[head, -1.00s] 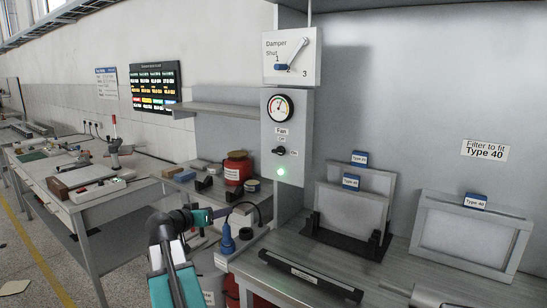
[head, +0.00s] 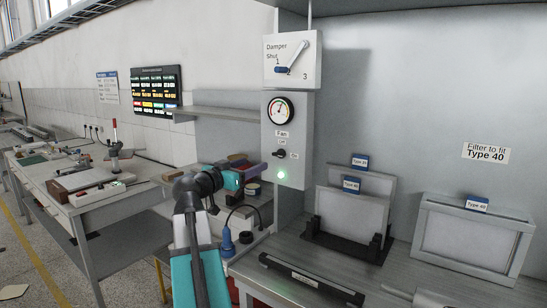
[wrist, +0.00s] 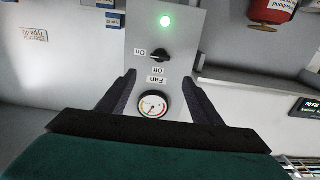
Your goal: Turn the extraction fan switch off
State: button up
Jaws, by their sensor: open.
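The fan switch (head: 280,153) is a black rotary knob on the grey control panel (head: 303,120), below the "Fan" label. It points toward the side marking "On", and a green lamp (head: 281,174) is lit below it. In the wrist view the knob (wrist: 159,57) and the lit lamp (wrist: 166,21) appear upside down, with the dial (wrist: 153,105) nearer my gripper. My gripper (wrist: 158,78) is open and empty, its two dark fingers apart on either side of the panel picture. In the head view my gripper (head: 247,172) is left of the panel, apart from the knob.
A damper lever (head: 292,56) sits on a box above the panel. Filters in frames (head: 352,205) and (head: 470,237) stand on the bench at right. A shelf (head: 235,111) juts out left of the panel. A red container (wrist: 273,12) shows in the wrist view.

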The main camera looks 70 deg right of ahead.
aim_at(277, 154)
jog(key=p+x, duration=0.3)
jog(key=x, duration=0.9)
jog(key=shift+d+r+p, duration=0.1)
jog(key=shift+d+p, duration=0.2)
jog(key=shift+d, duration=0.1)
jog(key=shift+s+d, duration=0.2)
jog(key=shift+d, duration=0.3)
jog(key=c, duration=1.1)
